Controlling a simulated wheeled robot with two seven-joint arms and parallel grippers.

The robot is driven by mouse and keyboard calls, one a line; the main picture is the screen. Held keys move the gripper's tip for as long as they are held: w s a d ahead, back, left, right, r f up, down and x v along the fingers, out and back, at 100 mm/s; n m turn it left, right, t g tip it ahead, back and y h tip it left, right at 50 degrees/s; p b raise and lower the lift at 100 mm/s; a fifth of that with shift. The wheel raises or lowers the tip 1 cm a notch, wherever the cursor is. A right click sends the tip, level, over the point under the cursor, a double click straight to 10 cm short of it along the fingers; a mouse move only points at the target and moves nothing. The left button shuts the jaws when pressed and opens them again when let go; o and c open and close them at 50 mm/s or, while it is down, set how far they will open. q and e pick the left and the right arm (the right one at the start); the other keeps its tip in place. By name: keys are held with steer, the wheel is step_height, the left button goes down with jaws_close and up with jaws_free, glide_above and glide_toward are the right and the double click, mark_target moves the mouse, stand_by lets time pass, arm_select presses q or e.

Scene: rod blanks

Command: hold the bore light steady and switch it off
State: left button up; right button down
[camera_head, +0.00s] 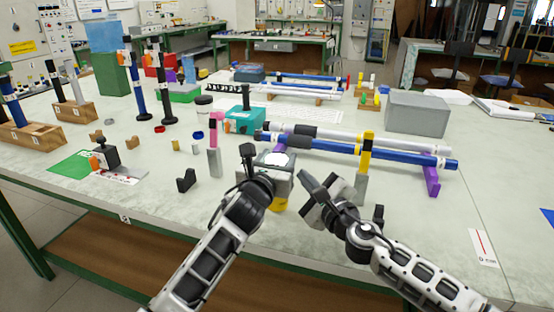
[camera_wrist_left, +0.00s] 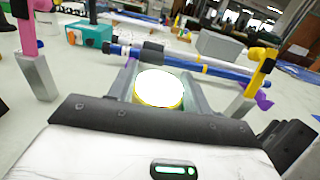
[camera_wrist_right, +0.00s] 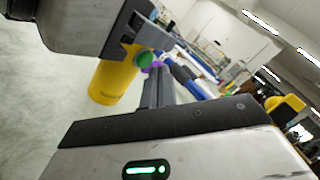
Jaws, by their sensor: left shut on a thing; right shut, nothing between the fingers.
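The bore light is a yellow cylinder (camera_head: 279,204) with a bright white top face, which looks lit; it also shows in the left wrist view (camera_wrist_left: 160,88). My left gripper (camera_head: 275,164) is shut around it and holds it upright above the table's front part. In the right wrist view, its yellow body (camera_wrist_right: 112,82) hangs below my left gripper, with a green button (camera_wrist_right: 143,60) on its side. My right gripper (camera_head: 308,182) is shut and empty, just right of the light. Its fingertips (camera_wrist_right: 157,75) appear close to the button; contact cannot be told.
Behind the grippers, a blue rod (camera_head: 400,159) and a white rod (camera_head: 380,141) lie across purple supports (camera_head: 431,182). A pink-topped post (camera_head: 214,160) stands left and a yellow-topped post (camera_head: 362,180) right. A black bracket (camera_head: 187,181) lies left. The right front table is mostly clear.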

arm_select(q)
steer(key=shift+f, duration=0.1)
arm_select(e)
steer(key=shift+a, duration=0.1)
steer(key=shift+w+a, duration=0.15)
steer(key=shift+a, duration=0.2)
stand_by(0.5)
steer(key=shift+s+d, duration=0.2)
steer(key=shift+d, duration=0.2)
steer(key=shift+d, duration=0.1)
steer(key=shift+s+d, duration=0.3)
steer(key=shift+d, duration=0.65)
steer(key=shift+s+d, duration=0.3)
steer(key=shift+d, duration=0.6)
steer(key=shift+s+d, duration=0.3)
steer(key=shift+d, duration=0.65)
